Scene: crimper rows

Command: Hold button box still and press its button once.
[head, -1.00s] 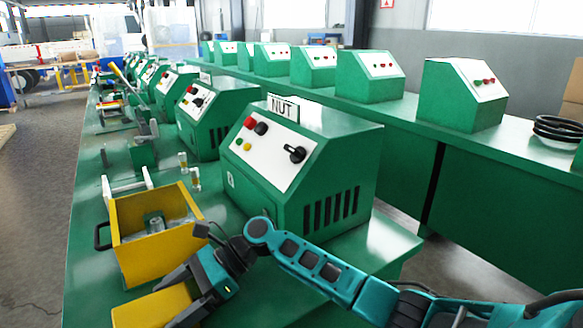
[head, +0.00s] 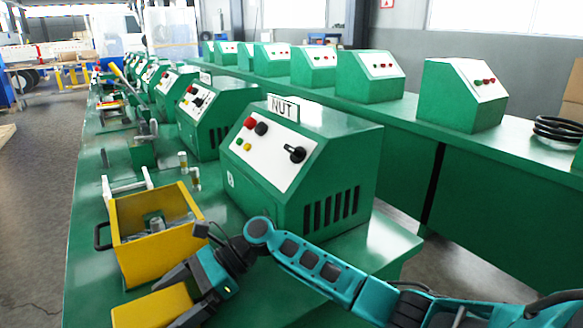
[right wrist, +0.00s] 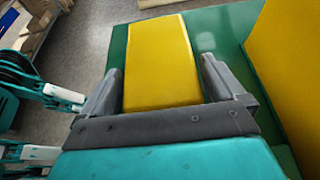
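A plain yellow block-like box (head: 152,307) lies at the near left end of the green bench. Its top shows bare in the right wrist view (right wrist: 162,65), and no button can be seen on it. My right gripper (head: 178,296) straddles it. In the right wrist view the fingers (right wrist: 161,85) stand on either side of the box, very close on the left with a narrow gap on the right.
A yellow open bin (head: 130,265) with metal parts sits just beyond the gripper. The green bench (head: 85,240) carries more green boxes and fittings farther back. A second bench (head: 400,115) with several green boxes runs along the right.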

